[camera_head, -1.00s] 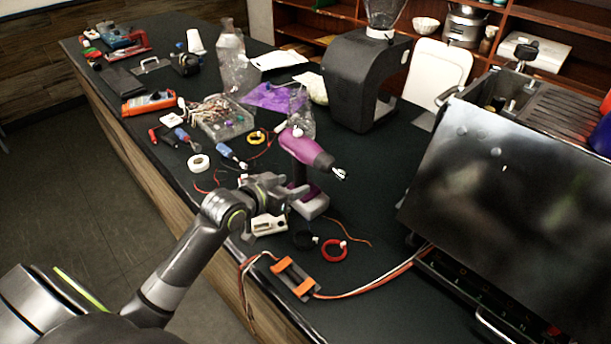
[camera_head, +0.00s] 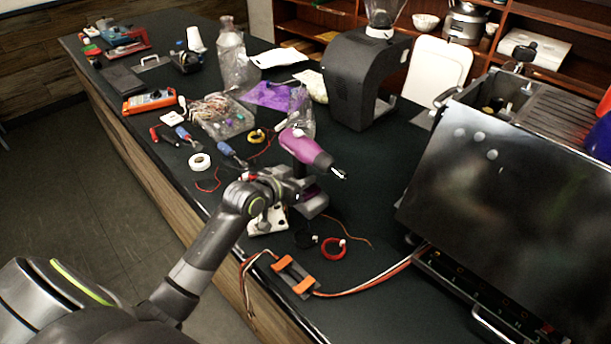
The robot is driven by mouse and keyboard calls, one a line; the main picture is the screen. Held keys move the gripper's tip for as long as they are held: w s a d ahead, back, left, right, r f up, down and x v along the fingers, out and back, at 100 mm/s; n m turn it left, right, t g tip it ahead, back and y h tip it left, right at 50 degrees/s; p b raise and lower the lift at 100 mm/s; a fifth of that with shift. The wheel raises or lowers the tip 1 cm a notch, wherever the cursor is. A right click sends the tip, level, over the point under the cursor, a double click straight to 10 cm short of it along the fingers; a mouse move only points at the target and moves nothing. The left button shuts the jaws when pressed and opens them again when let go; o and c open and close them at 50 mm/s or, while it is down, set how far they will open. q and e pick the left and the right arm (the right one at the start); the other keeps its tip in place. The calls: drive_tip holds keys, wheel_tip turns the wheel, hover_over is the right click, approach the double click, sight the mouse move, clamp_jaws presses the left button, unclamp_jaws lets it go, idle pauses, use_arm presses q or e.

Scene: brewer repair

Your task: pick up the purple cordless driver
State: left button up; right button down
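The purple cordless driver (camera_head: 308,150) stands upright on its dark base near the front edge of the bench, its bit pointing right. My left gripper (camera_head: 297,187) is at the driver's handle, below the purple body, and covers part of the handle. The fingers are small and dark against it, so I cannot tell whether they are closed on it or still apart. My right gripper is not in view.
A white device (camera_head: 268,221) lies just under my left gripper. A red tape ring (camera_head: 333,249) and an orange-ended holder with wires (camera_head: 295,277) lie nearer the front edge. A black grinder (camera_head: 352,85) and a large metal machine (camera_head: 500,200) stand to the right.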

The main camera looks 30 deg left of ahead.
use_arm(q)
clamp_jaws()
drive_tip(key=shift+w+r, duration=0.1)
drive_tip(key=shift+r, duration=0.1)
